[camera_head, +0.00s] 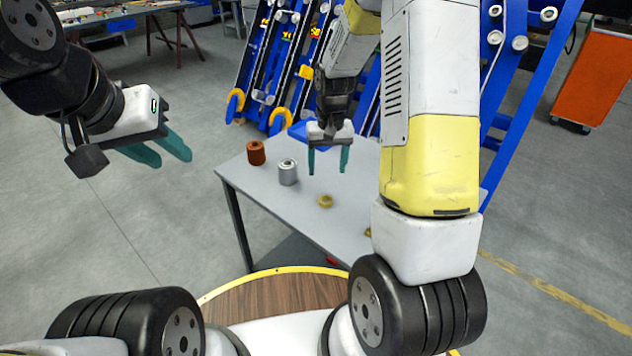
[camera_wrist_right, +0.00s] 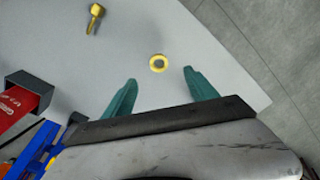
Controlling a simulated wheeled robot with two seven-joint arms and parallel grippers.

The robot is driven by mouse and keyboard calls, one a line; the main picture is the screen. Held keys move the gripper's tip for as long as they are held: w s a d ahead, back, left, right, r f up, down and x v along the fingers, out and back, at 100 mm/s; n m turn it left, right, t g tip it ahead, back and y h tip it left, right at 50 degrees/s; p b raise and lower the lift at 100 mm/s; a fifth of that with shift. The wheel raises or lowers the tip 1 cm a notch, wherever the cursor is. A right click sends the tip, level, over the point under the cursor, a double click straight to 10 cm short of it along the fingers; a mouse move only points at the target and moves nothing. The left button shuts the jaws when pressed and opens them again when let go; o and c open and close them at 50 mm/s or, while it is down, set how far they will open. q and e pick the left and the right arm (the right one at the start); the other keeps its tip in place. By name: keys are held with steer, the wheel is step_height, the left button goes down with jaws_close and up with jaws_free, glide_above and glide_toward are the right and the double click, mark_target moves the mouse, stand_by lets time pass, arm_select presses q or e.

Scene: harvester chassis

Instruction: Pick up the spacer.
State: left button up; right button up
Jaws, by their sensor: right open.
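A brass-coloured ring (camera_head: 325,201), which looks like the spacer, lies flat on the grey table (camera_head: 240,176). In the right wrist view the ring (camera_wrist_right: 158,55) shows its hole and lies ahead of the fingertips, between their lines. My right gripper (camera_head: 328,171) is open and empty, with its teal fingers pointing down above the table; in the wrist view the fingers (camera_wrist_right: 161,75) are apart, with nothing between them. My left gripper (camera_head: 173,161) is open and empty, off to the left over the floor.
A silver cylinder (camera_head: 288,172) and a rust-brown cylinder (camera_head: 256,152) stand on the table left of the ring. A brass bolt-like piece (camera_wrist_right: 95,18) lies apart from it. A dark box with a red part (camera_wrist_right: 24,104) is at the left in the wrist view. Blue racks (camera_head: 275,55) stand behind.

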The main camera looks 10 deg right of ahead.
glide_toward(325, 202)
steer(key=shift+g, duration=0.4)
steer(key=f, duration=0.6)
steer(key=shift+w+a+f, duration=0.1)
steer(key=shift+w+f, duration=0.15)
steer(key=shift+f, duration=0.15)
steer(key=shift+c, duration=0.5)
jaws_close()
